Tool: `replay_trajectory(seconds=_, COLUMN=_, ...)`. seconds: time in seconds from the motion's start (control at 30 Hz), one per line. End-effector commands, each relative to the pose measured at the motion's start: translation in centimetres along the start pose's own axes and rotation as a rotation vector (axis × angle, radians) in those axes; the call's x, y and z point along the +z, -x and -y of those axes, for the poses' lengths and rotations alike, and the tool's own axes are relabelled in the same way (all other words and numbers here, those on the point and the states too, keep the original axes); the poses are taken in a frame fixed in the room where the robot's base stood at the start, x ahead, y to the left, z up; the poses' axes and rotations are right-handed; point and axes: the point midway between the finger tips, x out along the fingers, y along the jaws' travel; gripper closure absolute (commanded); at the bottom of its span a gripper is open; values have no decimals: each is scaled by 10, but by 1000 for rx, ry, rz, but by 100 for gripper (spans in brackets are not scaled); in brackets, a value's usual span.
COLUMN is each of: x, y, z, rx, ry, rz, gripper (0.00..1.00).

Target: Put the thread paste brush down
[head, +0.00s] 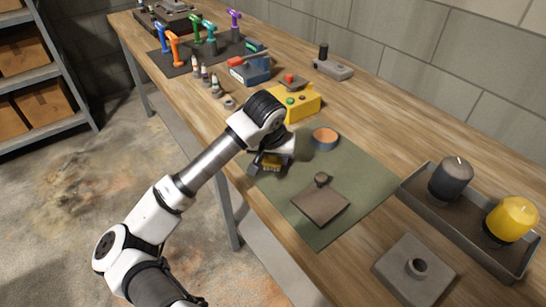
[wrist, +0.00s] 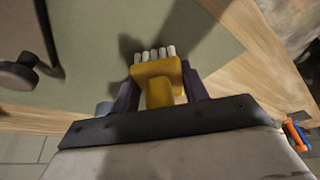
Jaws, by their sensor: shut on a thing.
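My gripper (head: 268,168) is shut on the thread paste brush (head: 271,162), over the left part of the green mat (head: 352,170). In the wrist view my gripper (wrist: 160,88) holds the brush (wrist: 158,72) by its yellow body, with pale bristles pointing away from the jaws toward the mat (wrist: 90,30). Whether the bristles touch the mat cannot be told. In the head view my wrist partly hides the brush.
On the mat are a round tin (head: 325,138) and a brown plate with a knob (head: 320,204). A yellow button box (head: 302,104) stands behind. A grey tray (head: 462,226) with dark and yellow cylinders and a grey block (head: 414,272) are at right. Bare mat lies right of the tin.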

Motion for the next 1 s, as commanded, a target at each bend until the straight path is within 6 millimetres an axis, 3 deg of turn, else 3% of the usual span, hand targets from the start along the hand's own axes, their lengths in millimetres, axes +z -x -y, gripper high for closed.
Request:
replay_trajectory(seconds=0.57, x=3, y=-7, z=0, rx=0, ry=1, rz=1, gripper=92)
replay_trajectory(seconds=0.6, x=3, y=-8, z=0, rx=1, ry=1, rz=2, gripper=52)
replay_trajectory(seconds=0.73, x=3, y=-8, z=1, rx=-1, ry=2, rz=3, gripper=35)
replay_trajectory(seconds=1.0, x=4, y=-8, z=2, rx=-3, ry=5, rz=5, gripper=34)
